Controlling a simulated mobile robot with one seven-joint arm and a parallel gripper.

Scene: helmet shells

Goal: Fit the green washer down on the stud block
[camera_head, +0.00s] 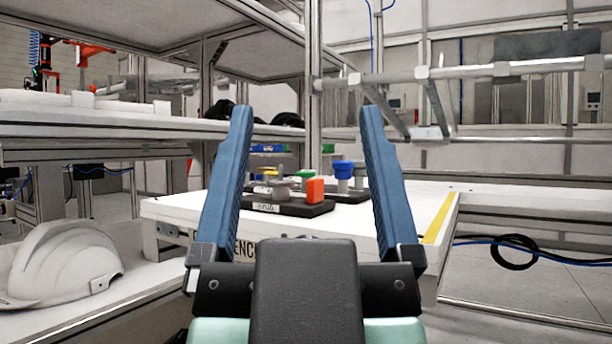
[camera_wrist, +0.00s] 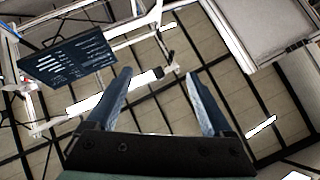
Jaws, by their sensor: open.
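My gripper (camera_head: 307,110) is open and empty, its two blue fingers pointing up in front of the white bench. It also shows open in the wrist view (camera_wrist: 158,74), with no task object between the fingers. Between the fingers, farther off, a black block (camera_head: 318,208) with a white label lies on the bench; the label is too small to read surely. Grey, yellow and red-orange pieces stand on it. A small green piece (camera_head: 305,175) shows just behind them, partly hidden; I cannot tell whether it is the washer. Another green piece (camera_head: 328,148) shows farther back.
The white bench (camera_head: 405,232) has a yellow strip along its right edge. A blue piece (camera_head: 343,168) stands behind the black block. A white helmet shell (camera_head: 62,262) rests on a lower surface at left. Shelving posts rise behind the bench; floor shows at right.

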